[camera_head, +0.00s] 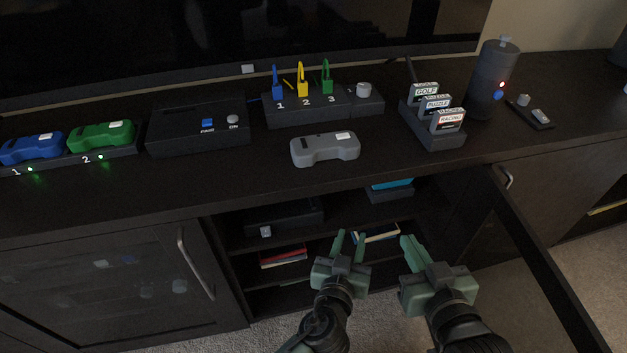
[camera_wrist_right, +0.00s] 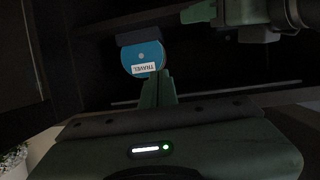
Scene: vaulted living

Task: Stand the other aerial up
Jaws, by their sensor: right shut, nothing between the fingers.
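A thin dark rod (camera_head: 411,70), possibly an aerial, rises behind the cartridge rack and leans a little left; its base is hidden. I cannot make out a second aerial in either view. My left gripper (camera_head: 349,243) is open and empty in front of the open cabinet. My right gripper (camera_head: 408,241) is shut and empty, to the right of the left one and below the counter's front edge. In the right wrist view its closed fingertips (camera_wrist_right: 160,82) are just below a blue disc labelled TRAVEL (camera_wrist_right: 143,58) in the picture; contact is unclear.
On the counter are the cartridge rack (camera_head: 431,131), a grey controller (camera_head: 325,149), a numbered block (camera_head: 330,117), a black box (camera_head: 197,129) and a dark cylinder (camera_head: 490,80). Blue and green controllers sit left. An open cabinet door (camera_head: 540,255) stands right of my grippers.

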